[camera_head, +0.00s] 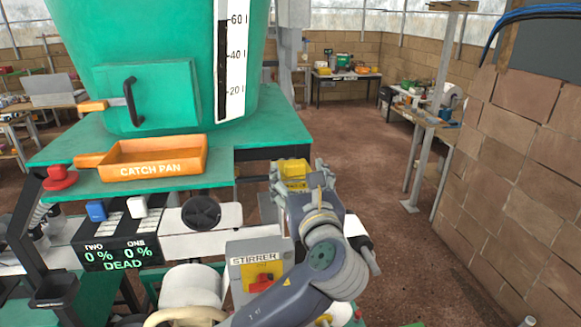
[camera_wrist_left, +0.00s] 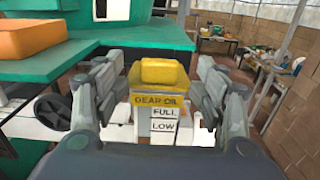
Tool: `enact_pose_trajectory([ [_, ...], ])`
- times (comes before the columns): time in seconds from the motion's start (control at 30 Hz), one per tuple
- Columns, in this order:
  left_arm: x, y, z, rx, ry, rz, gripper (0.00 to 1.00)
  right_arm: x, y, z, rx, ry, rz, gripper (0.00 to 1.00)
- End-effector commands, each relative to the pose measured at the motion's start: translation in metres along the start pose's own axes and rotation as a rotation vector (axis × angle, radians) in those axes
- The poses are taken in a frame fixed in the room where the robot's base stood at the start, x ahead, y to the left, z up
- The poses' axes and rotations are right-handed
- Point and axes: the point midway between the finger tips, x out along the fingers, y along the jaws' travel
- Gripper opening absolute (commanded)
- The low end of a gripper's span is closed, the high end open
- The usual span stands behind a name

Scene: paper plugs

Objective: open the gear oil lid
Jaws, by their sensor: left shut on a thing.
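The gear oil lid (camera_head: 293,168) is a yellow block with a raised knob, just right of the green bench in the head view. In the left wrist view the lid (camera_wrist_left: 158,73) shows in the middle, above a "GEAR OIL" label and a white gauge (camera_wrist_left: 163,125) marked FULL and LOW. The lid appears down on its box. My left gripper (camera_head: 296,182) is at the lid, with one finger on each side, shut on it. The gripper (camera_wrist_left: 158,92) also shows in the left wrist view. The gripper and arm hide much of the box below. My right gripper is not in view.
An orange catch pan (camera_head: 153,162) sits on the green bench under a large green tank (camera_head: 165,50). A grey stirrer box (camera_head: 259,267) stands near my arm. A brick wall (camera_head: 525,160) rises at the right. Open brown floor (camera_head: 390,240) lies between.

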Motion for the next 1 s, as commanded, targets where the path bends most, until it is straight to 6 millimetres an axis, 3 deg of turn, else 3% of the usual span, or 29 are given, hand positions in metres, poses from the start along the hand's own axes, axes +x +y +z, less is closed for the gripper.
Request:
enact_pose_trajectory([
  [1.0, 0.011, 0.004, 0.020, 0.001, 0.187, 0.014, 0.45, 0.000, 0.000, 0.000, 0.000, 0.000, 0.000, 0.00],
])
